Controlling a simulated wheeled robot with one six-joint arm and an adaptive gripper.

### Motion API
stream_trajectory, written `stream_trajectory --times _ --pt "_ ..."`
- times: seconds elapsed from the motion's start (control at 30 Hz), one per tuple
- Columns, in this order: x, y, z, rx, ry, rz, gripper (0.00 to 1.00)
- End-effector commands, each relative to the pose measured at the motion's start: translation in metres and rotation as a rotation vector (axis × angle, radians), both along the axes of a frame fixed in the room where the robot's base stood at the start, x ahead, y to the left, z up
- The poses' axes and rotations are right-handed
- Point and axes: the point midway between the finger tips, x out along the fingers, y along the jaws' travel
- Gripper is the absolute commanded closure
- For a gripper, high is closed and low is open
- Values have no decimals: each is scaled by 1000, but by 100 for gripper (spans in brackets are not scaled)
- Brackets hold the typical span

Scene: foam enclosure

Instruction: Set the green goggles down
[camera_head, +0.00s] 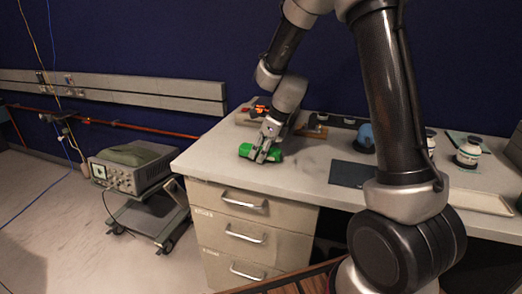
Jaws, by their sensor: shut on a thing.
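The green goggles (246,150) are at the left part of the grey worktop, near its front edge. My gripper (262,156) points down and is shut on them, with green showing on both sides of the fingers. The goggles are at or just above the worktop; I cannot tell whether they touch it. The fingers hide their middle.
The worktop (315,165) is clear just right of the goggles. Behind stand an orange-red item (262,109) and a blue rounded object (365,136). A cart with an instrument (125,177) stands left.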

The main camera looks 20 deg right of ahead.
Motion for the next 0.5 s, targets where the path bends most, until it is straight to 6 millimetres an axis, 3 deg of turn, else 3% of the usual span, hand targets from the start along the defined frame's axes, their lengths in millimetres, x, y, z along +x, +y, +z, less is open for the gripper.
stream_trajectory --times 0.07,0.1,0.2,0.5 --pt "0 0 -3 1 1 -1 76" --pt "0 0 -2 0 0 0 45" --pt "0 0 -2 0 0 0 31" --pt "0 0 -1 0 0 0 31"
